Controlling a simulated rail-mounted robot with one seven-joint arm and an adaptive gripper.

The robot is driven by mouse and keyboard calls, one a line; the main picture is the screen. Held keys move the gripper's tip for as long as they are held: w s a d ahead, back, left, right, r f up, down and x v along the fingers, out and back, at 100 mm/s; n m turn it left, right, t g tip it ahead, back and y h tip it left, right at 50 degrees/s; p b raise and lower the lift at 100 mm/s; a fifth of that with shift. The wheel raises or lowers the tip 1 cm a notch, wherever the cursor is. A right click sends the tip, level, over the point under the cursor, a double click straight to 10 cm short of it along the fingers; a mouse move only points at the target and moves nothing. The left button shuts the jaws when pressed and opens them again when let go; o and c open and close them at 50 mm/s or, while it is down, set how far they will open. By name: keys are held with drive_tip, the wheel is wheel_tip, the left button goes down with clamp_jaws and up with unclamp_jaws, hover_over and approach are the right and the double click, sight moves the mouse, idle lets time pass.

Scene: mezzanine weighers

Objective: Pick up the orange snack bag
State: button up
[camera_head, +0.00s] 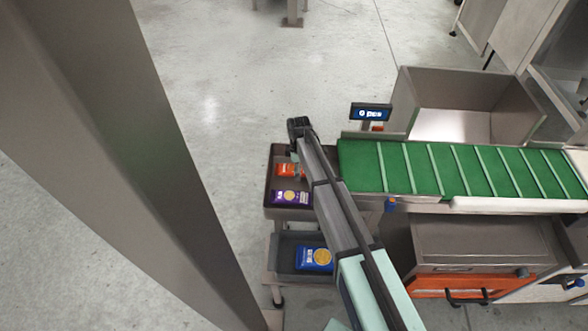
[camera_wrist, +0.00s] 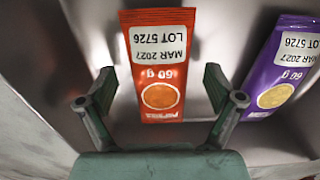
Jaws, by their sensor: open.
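My gripper (camera_wrist: 158,84) is open in the wrist view, with one finger on each side of the bag and nothing held. A gap shows between the bag and each finger; the height above it is hard to tell. In the head view the orange bag (camera_head: 286,170) shows in the upper tray, partly hidden by my arm, and the gripper is mostly hidden there.
A purple bag (camera_wrist: 283,70) lies right of the orange one, close to the right finger. A lower tray (camera_head: 283,252) holds a blue bag (camera_head: 316,259). A green conveyor (camera_head: 400,168), a small display (camera_head: 371,112) and a metal bin (camera_head: 400,100) stand to the right.

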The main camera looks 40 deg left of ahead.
drive_tip(key=shift+f, duration=0.1)
drive_tip(key=c, duration=1.2)
drive_tip(key=shift+c, duration=0.2)
